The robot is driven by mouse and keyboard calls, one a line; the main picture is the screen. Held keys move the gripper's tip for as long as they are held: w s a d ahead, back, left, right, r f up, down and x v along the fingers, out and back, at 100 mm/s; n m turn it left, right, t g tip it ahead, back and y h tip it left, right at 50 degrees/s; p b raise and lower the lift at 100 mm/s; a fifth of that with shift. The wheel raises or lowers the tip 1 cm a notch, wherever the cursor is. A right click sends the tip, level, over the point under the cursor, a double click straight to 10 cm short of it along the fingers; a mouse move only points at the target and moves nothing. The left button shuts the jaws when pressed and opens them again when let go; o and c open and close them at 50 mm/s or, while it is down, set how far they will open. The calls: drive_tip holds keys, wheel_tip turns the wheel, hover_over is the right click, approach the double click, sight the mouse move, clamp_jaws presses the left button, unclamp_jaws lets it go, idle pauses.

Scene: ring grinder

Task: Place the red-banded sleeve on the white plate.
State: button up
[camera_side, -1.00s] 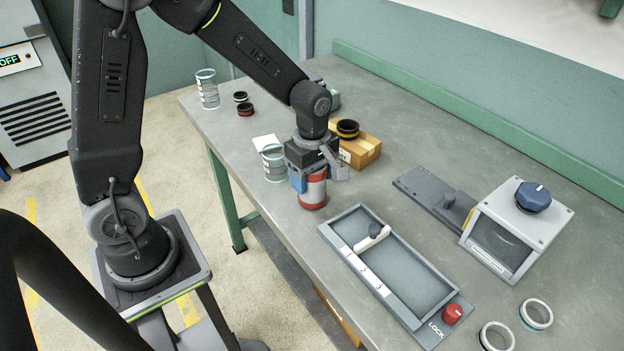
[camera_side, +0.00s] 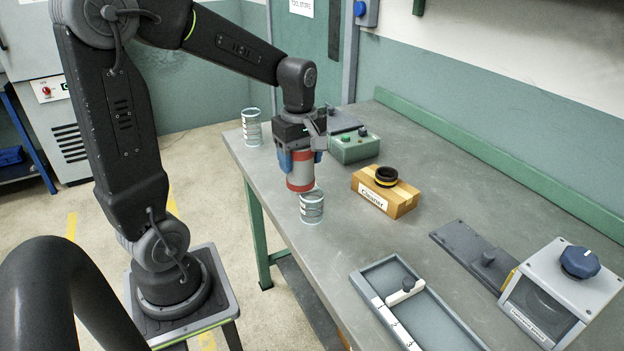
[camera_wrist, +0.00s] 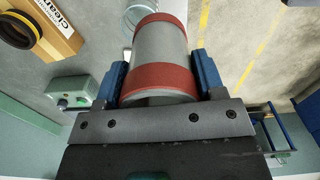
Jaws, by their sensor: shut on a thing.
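The red-banded sleeve (camera_side: 300,175) is a grey cylinder with red bands at both ends. My gripper (camera_side: 301,158) is shut on it, with blue fingers on either side, and holds it upright. The sleeve and gripper are large in the wrist view, the sleeve (camera_wrist: 160,48) between the two fingers (camera_wrist: 161,78). In the side view the sleeve's lower end is just behind the rim of a banded clear-grey jar (camera_side: 312,209); I cannot tell its height above the table. The white plate is not visible now; the sleeve and gripper may hide it.
A cardboard box (camera_side: 394,198) with a black-and-yellow ring (camera_side: 386,176) stands to the right, a green button box (camera_side: 354,147) behind. Another jar (camera_side: 252,127) is at the table's far left corner. A tray (camera_side: 425,310) and a grinder (camera_side: 550,292) are at the front right.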

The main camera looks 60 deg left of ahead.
drive_tip(key=s+a+r, duration=0.1)
drive_tip(key=s+a, duration=0.2)
drive_tip(key=a, duration=1.5)
drive_tip(key=shift+n, duration=0.4)
drive_tip(key=shift+w+d+f, duration=0.95)
drive_tip(key=shift+w+f, duration=0.7)
drive_tip(key=shift+f, duration=0.15)
drive_tip(key=shift+w+d+f, duration=1)
drive_tip(key=shift+w+f, duration=0.6)
drive_tip(key=shift+f, duration=0.15)
drive_tip(key=shift+w+d+f, duration=0.95)
drive_tip(key=shift+w+f, duration=0.7)
drive_tip(key=shift+f, duration=0.15)
drive_tip(key=shift+f, duration=0.1)
drive_tip(key=o, duration=0.9)
